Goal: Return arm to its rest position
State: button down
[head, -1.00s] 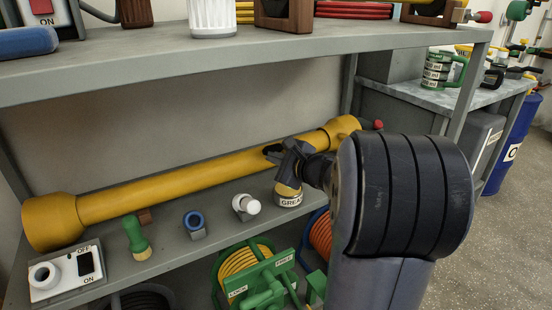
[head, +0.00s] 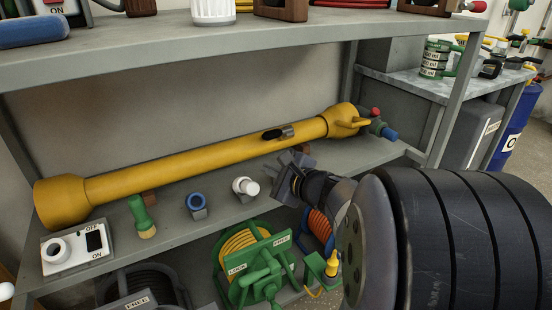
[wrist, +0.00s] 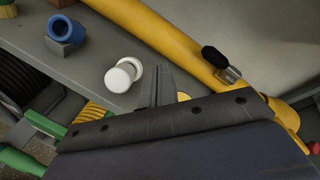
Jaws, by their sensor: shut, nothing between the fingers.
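My gripper (head: 287,176) is shut and empty in the head view, a little in front of the middle shelf (head: 320,165). It points up and left toward the long yellow shaft (head: 205,160). In the wrist view my gripper's closed fingers (wrist: 158,82) are at the centre, beside the white knob (wrist: 120,77) as seen there. My arm bends back to the lower right of the head view, its big dark joint filling that corner. The grease container is hidden behind my gripper in the head view; a small yellow part shows beside the fingers in the wrist view.
A black-handled fitting (head: 278,133) is on the shaft. A blue ring fitting (head: 197,204), a green-handled brush (head: 142,217) and a white switch box (head: 77,248) stand on the shelf. Green hose reels (head: 257,270) are below. An upper shelf (head: 180,55) overhangs.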

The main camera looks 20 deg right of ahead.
jog(key=shift+s+a, duration=0.35)
jog(key=shift+s, duration=0.05)
